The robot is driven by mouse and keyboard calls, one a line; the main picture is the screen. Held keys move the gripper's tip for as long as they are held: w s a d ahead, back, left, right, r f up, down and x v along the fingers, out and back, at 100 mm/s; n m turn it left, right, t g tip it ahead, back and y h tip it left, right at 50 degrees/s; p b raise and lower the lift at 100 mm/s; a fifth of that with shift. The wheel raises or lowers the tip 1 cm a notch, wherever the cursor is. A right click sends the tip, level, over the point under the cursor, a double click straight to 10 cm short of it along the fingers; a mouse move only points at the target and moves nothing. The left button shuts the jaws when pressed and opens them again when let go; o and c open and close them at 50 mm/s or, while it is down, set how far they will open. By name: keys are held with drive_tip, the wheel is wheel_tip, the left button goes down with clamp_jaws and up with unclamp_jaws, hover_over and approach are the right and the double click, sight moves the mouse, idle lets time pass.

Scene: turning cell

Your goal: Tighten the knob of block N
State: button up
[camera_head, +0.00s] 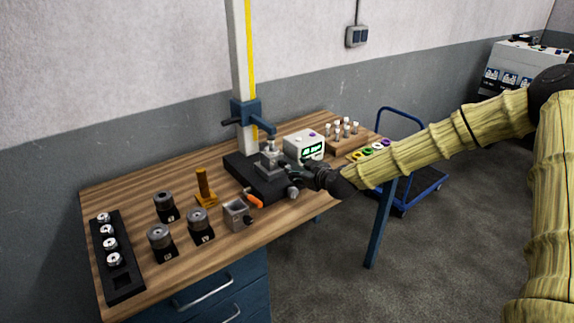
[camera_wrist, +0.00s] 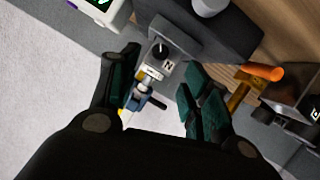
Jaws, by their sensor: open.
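Block N is a grey metal block (camera_head: 272,166) on the dark fixture (camera_head: 240,168) on the bench. In the wrist view its N label (camera_wrist: 168,65) faces me, with a dark round part (camera_wrist: 160,50), seemingly the knob, beside the letter. My gripper (camera_head: 291,173) is close to the block from the right. In the wrist view my gripper (camera_wrist: 161,70) has its fingers spread, one on each side of the labelled face. I see no clear contact. In the head view my gripper hides part of the block, and the knob cannot be made out.
A white device with a green display (camera_head: 304,147) stands just behind my gripper. A column with a blue clamp (camera_head: 245,113) rises behind the block. An orange handle (camera_head: 254,201) and a grey box (camera_head: 237,215) are in front. Several dark cylinders stand left.

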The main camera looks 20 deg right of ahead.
sight(285, 165)
drive_tip(key=shift+p+x, duration=1.35)
drive_tip(key=shift+x, duration=3.2)
drive_tip(key=c, duration=1)
